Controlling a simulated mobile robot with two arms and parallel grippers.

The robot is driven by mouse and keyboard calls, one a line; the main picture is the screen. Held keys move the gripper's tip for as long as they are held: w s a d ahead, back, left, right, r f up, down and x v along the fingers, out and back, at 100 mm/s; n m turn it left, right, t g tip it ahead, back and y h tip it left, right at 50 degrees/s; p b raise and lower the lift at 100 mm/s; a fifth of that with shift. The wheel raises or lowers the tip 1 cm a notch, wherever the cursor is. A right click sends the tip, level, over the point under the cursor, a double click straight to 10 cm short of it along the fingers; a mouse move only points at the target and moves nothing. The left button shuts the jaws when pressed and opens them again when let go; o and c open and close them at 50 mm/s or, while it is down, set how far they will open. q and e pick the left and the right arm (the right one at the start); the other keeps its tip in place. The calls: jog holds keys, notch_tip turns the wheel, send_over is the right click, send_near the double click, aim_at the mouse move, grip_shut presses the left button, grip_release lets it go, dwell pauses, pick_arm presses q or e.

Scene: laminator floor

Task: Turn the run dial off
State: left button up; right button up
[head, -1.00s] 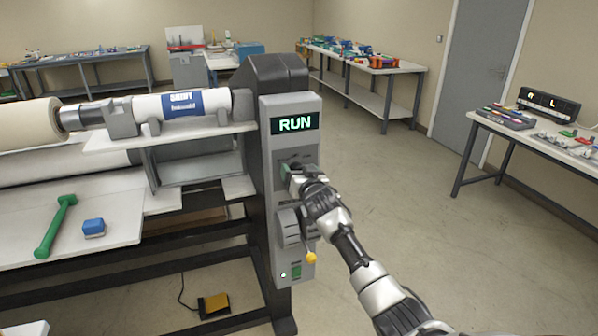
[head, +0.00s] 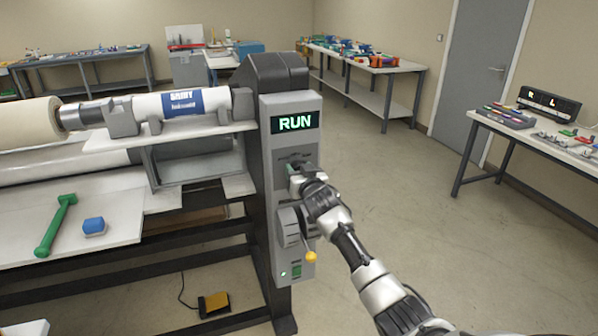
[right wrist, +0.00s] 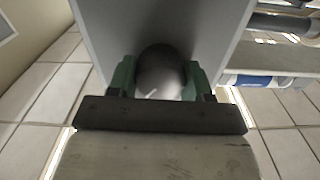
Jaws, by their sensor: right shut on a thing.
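The run dial (right wrist: 160,72) is a round dark grey knob on the laminator's grey control panel (head: 303,225). In the right wrist view it sits between the green fingertips of my right gripper (right wrist: 161,82), which is shut on it. A light pointer mark shows on the knob. In the head view my right gripper (head: 295,171) is at the panel just below the display (head: 295,122), which reads RUN in green, and it mostly hides the dial. My left gripper is not in view.
A lever with a yellow knob (head: 310,257) sits below the dial, close to my right arm. A yellow foot pedal (head: 214,304) is on the floor.

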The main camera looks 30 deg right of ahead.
jog(key=n, duration=0.4)
jog(key=shift+a+n, duration=0.1)
jog(key=shift+n, duration=1.5)
jog(key=shift+f, duration=0.1)
jog(key=o, duration=0.9)
jog(key=shift+o, duration=0.2)
